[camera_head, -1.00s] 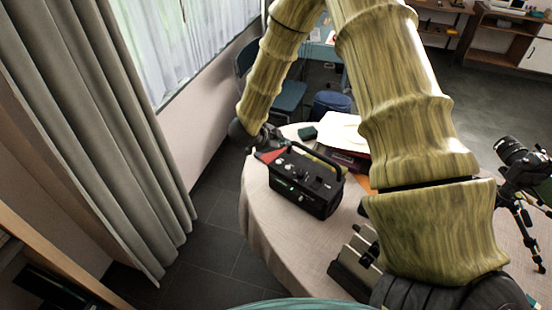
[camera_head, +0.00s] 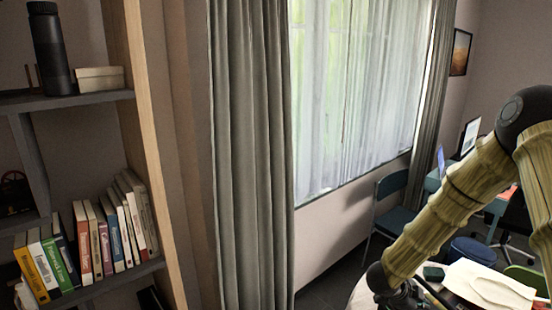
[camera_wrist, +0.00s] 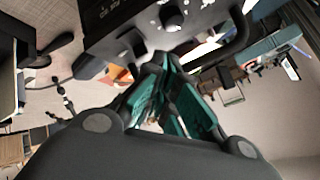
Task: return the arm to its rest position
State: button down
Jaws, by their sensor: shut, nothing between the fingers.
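My gripper (camera_head: 405,298) is cut off at the bottom edge there, over the table's edge. In the wrist view my gripper (camera_wrist: 168,72) is shut with teal pads and nothing between its fingers.
A pale round table (camera_head: 362,296) holds papers (camera_head: 488,288) near my arm. A bookshelf (camera_head: 75,290) stands at the left. A grey curtain (camera_head: 250,150) hangs beside the window.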

jog(key=s+a+f+n+y, duration=0.1)
jog(key=s+a+f+n, duration=0.2)
jog(key=s+f+n, duration=0.1)
jog(key=s+a+f+n+t+y, duration=0.1)
jog(key=s+a+f+n, duration=0.2)
jog(key=s+f, duration=0.3)
jog(key=s+a+f+n+y, duration=0.2)
jog(key=s+a+f+n, duration=0.2)
jog(key=s+f+n, duration=0.1)
jog(key=shift+s+f+n+t, duration=0.15)
jog(key=shift+f+n+t, duration=0.25)
jog(key=shift+f+n, duration=0.1)
jog(key=s+a+f+n+g+y, duration=0.1)
jog(key=s+a+f+n+y, duration=0.15)
jog(key=s, duration=0.55)
jog(key=s+a+f+n+g+y, duration=0.15)
jog(key=s+a+n, duration=0.25)
jog(key=s, duration=0.4)
jog(key=s+a+f+n+g+y, duration=0.1)
jog(key=s+a+f+n+g, duration=0.2)
jog(key=s, duration=0.6)
notch_tip(320, 180, down, 7)
jog(key=t+b, duration=0.1)
jog(key=b, duration=0.6)
jog(key=shift+a+n+b, duration=0.25)
jog(key=shift+n+b, duration=0.1)
jog(key=shift+b, duration=0.05)
jog(key=shift+a, duration=0.1)
